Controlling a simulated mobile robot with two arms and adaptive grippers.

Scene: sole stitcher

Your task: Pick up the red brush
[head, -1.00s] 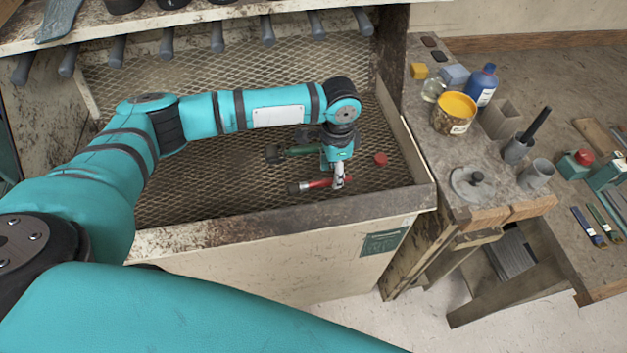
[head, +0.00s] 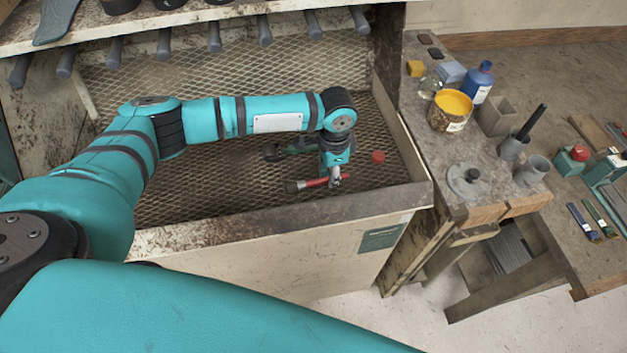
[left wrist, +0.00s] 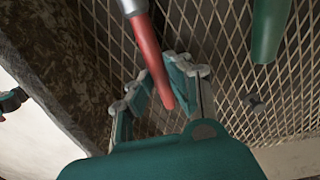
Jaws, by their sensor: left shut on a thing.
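The red brush (head: 314,182) lies across the mesh-floored bin, near its front wall, with its dark head to the left. My left gripper (head: 335,181) is at the right end of its handle, pointing down, and shut on it. In the left wrist view the red handle (left wrist: 150,58) runs down between the two fingers of the left gripper (left wrist: 160,88); a pale metal collar shows at the top edge. The brush's head is out of that view. My right gripper is not in view.
A green-handled brush (head: 299,150) lies just behind, partly hidden by my arm; its handle also shows in the left wrist view (left wrist: 269,30). A round red object (head: 377,157) lies to the right. The bin's front wall (head: 290,207) is close. A cluttered bench (head: 480,150) stands right.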

